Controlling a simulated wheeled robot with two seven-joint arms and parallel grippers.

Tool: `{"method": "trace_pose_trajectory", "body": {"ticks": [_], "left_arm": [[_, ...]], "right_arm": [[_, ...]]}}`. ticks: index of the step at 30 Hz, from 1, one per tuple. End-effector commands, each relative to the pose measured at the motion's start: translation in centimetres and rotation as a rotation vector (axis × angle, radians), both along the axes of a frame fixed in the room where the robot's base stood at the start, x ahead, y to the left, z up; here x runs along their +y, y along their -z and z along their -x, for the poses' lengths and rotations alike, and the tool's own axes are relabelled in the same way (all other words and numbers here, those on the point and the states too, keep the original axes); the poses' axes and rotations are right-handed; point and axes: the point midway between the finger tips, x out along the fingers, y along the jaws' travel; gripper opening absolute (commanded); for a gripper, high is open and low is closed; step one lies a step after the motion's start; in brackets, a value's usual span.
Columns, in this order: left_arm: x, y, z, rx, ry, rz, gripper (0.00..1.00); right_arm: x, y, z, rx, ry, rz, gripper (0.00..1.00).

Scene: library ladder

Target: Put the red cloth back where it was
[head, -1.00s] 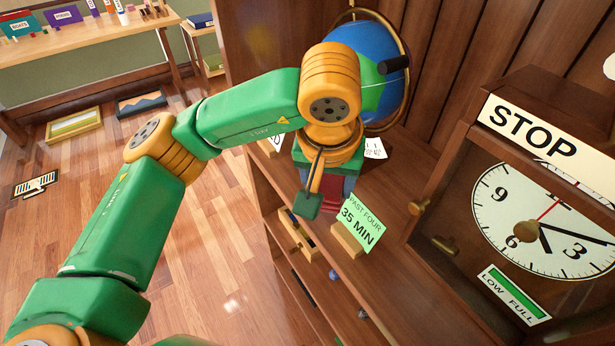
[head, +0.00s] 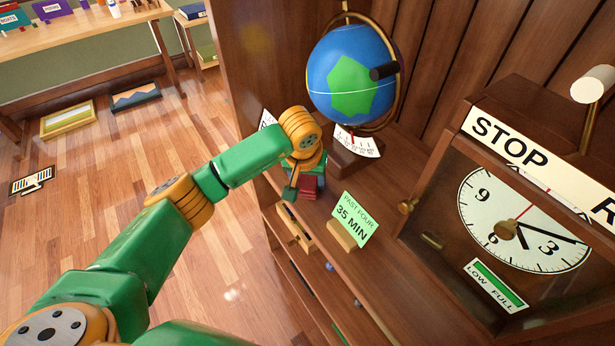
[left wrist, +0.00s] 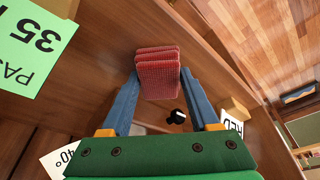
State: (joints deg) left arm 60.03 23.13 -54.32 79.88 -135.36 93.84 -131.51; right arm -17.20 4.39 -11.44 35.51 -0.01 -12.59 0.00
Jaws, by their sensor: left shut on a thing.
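The red cloth (left wrist: 158,72) is a folded, ribbed bundle between the blue fingers of my left gripper (left wrist: 162,76) in the left wrist view. The gripper is shut on it. In the head view my left gripper (head: 309,186) points down at the front part of the wooden shelf, and a bit of the red cloth (head: 307,189) shows between its fingers. I cannot tell whether the cloth touches the shelf. My right gripper is not in view.
The green "35 MIN" card (head: 354,219) stands just right of the gripper. A globe (head: 328,80) with a scale card (head: 357,142) stands behind it. A clock (head: 520,225) is at the right. A small block with a partly hidden label (left wrist: 234,122) is close by.

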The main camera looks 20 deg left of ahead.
Motion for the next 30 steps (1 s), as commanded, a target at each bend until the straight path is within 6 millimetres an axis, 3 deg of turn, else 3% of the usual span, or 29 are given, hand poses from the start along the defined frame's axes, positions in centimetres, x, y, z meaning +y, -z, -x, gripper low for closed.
{"method": "trace_pose_trajectory", "body": {"ticks": [2,3,6,18,30], "left_arm": [[0.0,0.3,0.0,-0.001,0.000,-0.001,0.17],[0.0,0.3,0.0,0.000,0.000,-0.001,0.64],[0.0,0.2,0.0,0.000,0.000,0.000,0.91],[-0.1,-0.7,0.1,-0.002,0.000,0.002,0.91],[-0.4,-9.5,2.8,-0.004,0.000,0.000,0.91]], "right_arm": [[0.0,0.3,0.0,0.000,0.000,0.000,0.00],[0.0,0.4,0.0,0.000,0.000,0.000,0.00],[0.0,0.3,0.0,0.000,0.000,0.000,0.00],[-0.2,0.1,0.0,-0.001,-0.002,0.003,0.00],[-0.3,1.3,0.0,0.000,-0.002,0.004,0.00]]}}
